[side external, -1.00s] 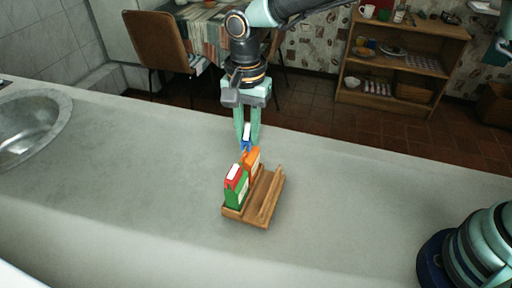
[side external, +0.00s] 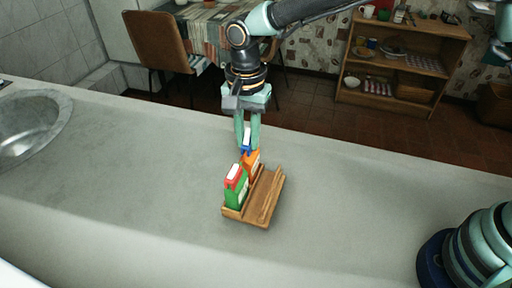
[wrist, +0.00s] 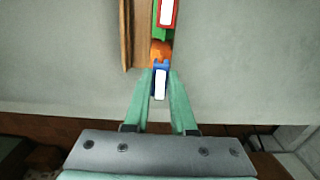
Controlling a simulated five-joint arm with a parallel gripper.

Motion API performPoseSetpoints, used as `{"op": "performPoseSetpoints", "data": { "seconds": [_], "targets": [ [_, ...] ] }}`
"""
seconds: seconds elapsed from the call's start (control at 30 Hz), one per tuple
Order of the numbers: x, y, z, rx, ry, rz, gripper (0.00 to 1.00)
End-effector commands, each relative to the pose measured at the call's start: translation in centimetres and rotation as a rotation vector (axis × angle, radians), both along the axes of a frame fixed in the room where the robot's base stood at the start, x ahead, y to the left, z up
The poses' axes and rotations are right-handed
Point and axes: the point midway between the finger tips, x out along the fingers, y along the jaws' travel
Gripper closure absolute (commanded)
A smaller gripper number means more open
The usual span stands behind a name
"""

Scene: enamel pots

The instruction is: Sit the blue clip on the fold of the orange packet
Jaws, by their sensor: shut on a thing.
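My gripper (side external: 247,146) is shut on the blue clip (side external: 246,149), which has a white face. In the wrist view the clip (wrist: 160,82) sits between the fingertips of my gripper (wrist: 160,78). The orange packet (side external: 252,161) stands in a wooden rack behind the green packet. The clip is right at the packet's top in the side view. In the wrist view the clip's front edge meets or overlaps the near end of the orange packet (wrist: 161,50). I cannot tell whether it is seated on the fold or just above it.
The green packet (side external: 236,190) with a red and white top stands in front of the orange one. The wooden rack (side external: 267,205) has an empty slot on its right. The grey counter is clear around it; a sink (side external: 30,125) is far left.

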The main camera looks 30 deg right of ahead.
Motion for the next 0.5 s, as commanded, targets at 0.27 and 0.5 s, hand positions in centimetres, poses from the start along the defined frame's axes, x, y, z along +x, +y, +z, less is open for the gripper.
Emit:
{"op": "performPoseSetpoints", "data": {
  "seconds": [0.27, 0.5],
  "targets": [
    [-0.04, -0.02, -0.56, -0.001, 0.001, 0.000, 1.00],
    [-0.03, -0.01, -0.98, -0.001, 0.001, 0.000, 1.00]
  ]
}}
